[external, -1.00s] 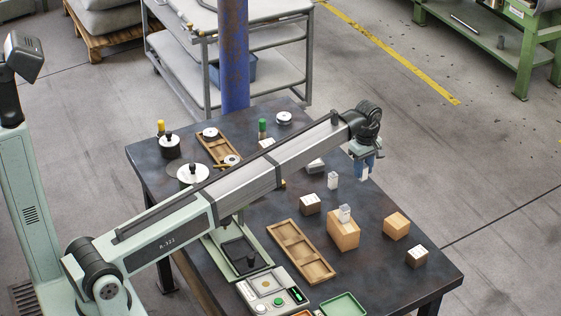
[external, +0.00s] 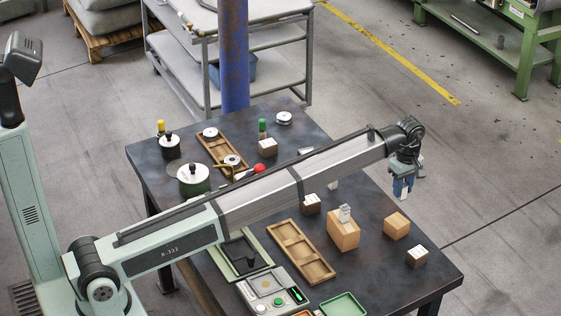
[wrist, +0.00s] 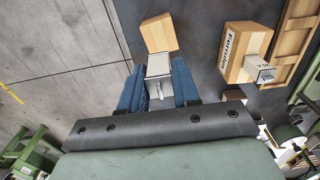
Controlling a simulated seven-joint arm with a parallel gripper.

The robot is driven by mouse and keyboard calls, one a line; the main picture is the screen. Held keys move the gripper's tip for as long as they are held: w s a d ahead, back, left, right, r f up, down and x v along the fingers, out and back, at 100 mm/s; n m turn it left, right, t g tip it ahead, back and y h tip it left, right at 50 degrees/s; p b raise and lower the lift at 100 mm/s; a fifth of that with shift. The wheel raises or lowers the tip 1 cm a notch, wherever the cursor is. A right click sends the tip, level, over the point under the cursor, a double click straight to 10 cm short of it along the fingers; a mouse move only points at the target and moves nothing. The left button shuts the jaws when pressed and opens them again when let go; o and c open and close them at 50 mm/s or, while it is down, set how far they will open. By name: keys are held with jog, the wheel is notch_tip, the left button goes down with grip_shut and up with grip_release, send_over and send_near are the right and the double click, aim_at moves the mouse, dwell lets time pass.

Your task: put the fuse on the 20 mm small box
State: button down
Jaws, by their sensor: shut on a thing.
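My gripper (external: 402,190) hangs beyond the table's right edge in the external view. In the wrist view its blue fingers (wrist: 159,75) are shut on a pale grey block-like piece, which I take to be the fuse (wrist: 158,66). A plain cardboard box (external: 396,226) stands on the table below and nearer the camera; it seems to be the box (wrist: 158,33) just past the held piece. A larger cardboard box (external: 343,232) has a similar grey piece (external: 345,213) on top. Small brown boxes with white tops (external: 416,257) (external: 311,205) also stand there. I cannot read which is 20 mm.
A wooden compartment tray (external: 300,250) lies left of the larger box. A green tray (external: 344,306) and a button panel (external: 272,290) are at the front. Spools and another wooden tray (external: 221,150) fill the back left. Bare tabletop (external: 385,275) shows between the boxes.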

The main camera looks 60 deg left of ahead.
jog(key=shift+f, duration=4.35)
jog(key=shift+f, duration=0.1)
jog(key=c, duration=0.8)
grip_release()
notch_tip(320, 180, up, 12)
jog(key=shift+r, duration=0.1)
